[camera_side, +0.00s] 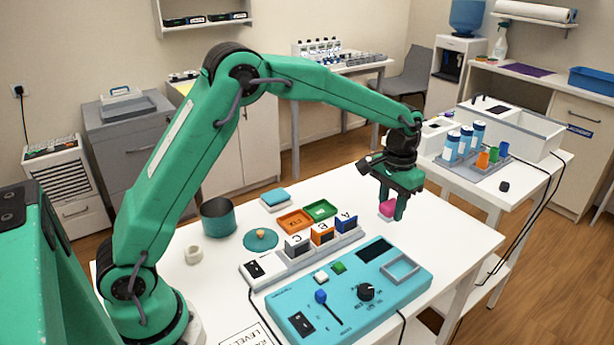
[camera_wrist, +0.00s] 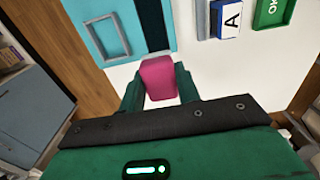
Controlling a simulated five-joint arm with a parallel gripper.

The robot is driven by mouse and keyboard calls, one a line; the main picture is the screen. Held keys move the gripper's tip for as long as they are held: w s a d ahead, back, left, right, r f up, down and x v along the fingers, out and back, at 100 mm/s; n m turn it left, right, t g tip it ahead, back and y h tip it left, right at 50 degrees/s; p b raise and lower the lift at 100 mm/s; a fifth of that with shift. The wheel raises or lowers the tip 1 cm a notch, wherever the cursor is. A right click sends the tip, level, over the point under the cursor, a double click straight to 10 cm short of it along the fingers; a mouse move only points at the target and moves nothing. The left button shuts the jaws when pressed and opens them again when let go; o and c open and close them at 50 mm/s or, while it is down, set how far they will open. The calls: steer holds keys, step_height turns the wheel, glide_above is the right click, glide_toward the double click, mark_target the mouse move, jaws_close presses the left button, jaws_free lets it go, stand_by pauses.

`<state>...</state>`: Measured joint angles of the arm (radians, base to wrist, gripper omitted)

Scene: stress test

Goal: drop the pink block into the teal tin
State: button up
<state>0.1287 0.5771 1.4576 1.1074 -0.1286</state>
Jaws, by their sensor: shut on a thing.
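The pink block (camera_side: 387,209) is between the fingers of my gripper (camera_side: 391,207), at the right part of the white table. In the wrist view the pink block (camera_wrist: 159,79) sits between both green fingers of my gripper (camera_wrist: 159,88), which is shut on it. Whether the block touches the table is hard to tell. The teal tin (camera_side: 218,217) stands open and upright at the left of the table, far from my gripper. A round teal lid (camera_side: 260,239) with a tan knob lies on the table beside it. The tin is not in the wrist view.
Between block and tin are the green tray (camera_side: 320,210), the orange tray (camera_side: 294,221) and a rack of lettered blocks (camera_side: 322,234). A blue control panel (camera_side: 350,292) lies in front. A small white ring (camera_side: 193,254) is left of the lid.

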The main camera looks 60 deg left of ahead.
steer(key=s+a+r, duration=0.2)
steer(key=s+a, duration=0.3)
steer(key=a, duration=0.6)
steer(key=s+a+r, duration=0.2)
steer(key=s+a, duration=0.4)
steer(key=a, duration=0.4)
steer(key=s+a, duration=0.5)
steer(key=s, duration=0.3)
steer(key=s+a, duration=0.5)
steer(key=s, duration=0.4)
steer(key=shift+s+a+r, duration=0.15)
steer(key=shift+s+r, duration=0.1)
steer(key=shift+f, duration=0.1)
steer(key=shift+f, duration=2.95)
